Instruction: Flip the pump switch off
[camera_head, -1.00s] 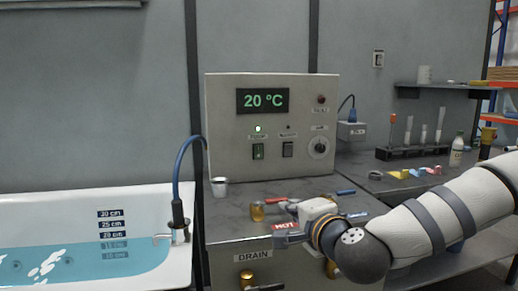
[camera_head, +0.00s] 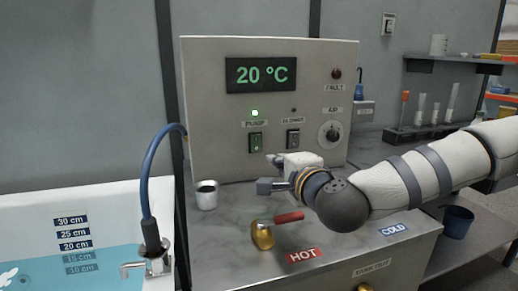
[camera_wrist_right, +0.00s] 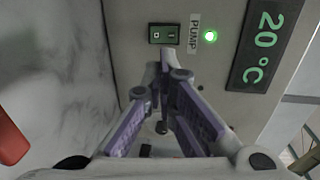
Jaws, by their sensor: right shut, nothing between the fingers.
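The pump switch (camera_head: 255,143) is a small green rocker on the pale control box (camera_head: 218,165), under the PUMP label. The green lamp (camera_head: 254,113) above that label is lit. In the right wrist view the switch (camera_wrist_right: 163,33) lies just beyond my fingertips, with the lit lamp (camera_wrist_right: 210,36) to its right. My right gripper (camera_head: 266,182) is in front of the box, below the switches. Its fingers (camera_wrist_right: 165,75) are closed together and empty, and look apart from the switch. My left gripper is in neither view.
A heater switch (camera_head: 293,139) and a round dial (camera_head: 331,134) sit to the right of the pump switch. A metal cup (camera_head: 206,195), a red-handled brass valve (camera_head: 263,235) and a blue hose (camera_head: 149,175) stand nearby. The bathtub (camera_head: 105,197) is at left.

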